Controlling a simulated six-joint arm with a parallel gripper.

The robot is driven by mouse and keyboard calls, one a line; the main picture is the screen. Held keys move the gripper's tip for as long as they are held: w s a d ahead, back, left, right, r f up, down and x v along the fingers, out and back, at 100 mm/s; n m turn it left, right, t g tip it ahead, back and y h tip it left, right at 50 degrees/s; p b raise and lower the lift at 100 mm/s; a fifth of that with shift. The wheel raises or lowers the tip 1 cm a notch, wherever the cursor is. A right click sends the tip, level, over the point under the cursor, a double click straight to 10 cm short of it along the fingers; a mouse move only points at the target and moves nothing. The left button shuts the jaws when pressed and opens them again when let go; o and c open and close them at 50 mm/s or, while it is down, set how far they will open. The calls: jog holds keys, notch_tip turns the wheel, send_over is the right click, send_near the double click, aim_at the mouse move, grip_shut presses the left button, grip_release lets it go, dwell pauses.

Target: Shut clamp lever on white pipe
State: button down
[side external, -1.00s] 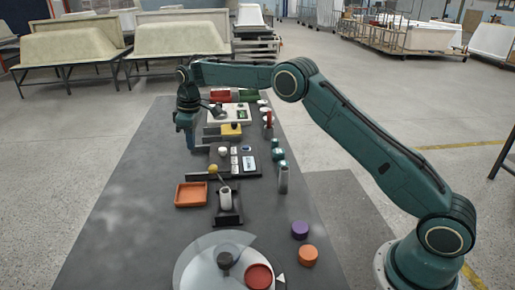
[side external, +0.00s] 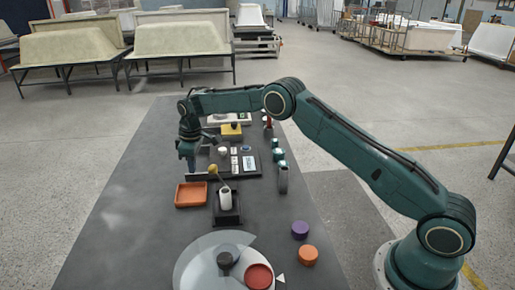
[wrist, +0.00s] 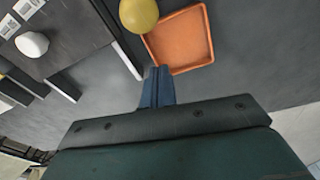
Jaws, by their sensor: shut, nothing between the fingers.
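The white pipe (side external: 226,199) stands upright in a dark base (side external: 228,217) in the middle of the table. A thin lever rises from it toward the upper left and ends in a yellow ball knob (side external: 213,169). The knob also shows at the top of the wrist view (wrist: 138,14); the pipe is out of that view. My gripper (side external: 190,168) is shut and empty, to the left of the knob and apart from it, beyond the orange tray. Its blue fingers (wrist: 157,76) are together in the wrist view.
The orange tray (side external: 178,203) lies left of the pipe. A dark panel (side external: 245,176) with small white parts lies behind the pipe. A round disc (side external: 200,262) with a red dish stands at the front. Purple (side external: 300,230) and orange (side external: 308,255) cylinders stand at right. The left of the table is clear.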

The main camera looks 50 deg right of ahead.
jog(key=shift+f, duration=0.4)
jog(key=shift+s+d+r, duration=0.25)
jog(key=shift+s+d, duration=0.3)
jog(key=shift+s, duration=0.25)
jog(key=shift+s+d+r, duration=0.25)
jog(key=shift+s+d, duration=0.3)
jog(key=shift+s, duration=0.25)
jog(key=shift+s+d+r+t+y, duration=0.3)
jog(key=shift+s+d+t+y, duration=0.1)
jog(key=shift+t, duration=0.1)
jog(key=shift+s+d+r+t+y, duration=0.35)
jog(key=shift+s+d+t+y, duration=0.25)
jog(key=shift+s+d+y, duration=0.1)
jog(key=s+d+t+y, duration=0.3)
jog(key=s+d, duration=0.2)
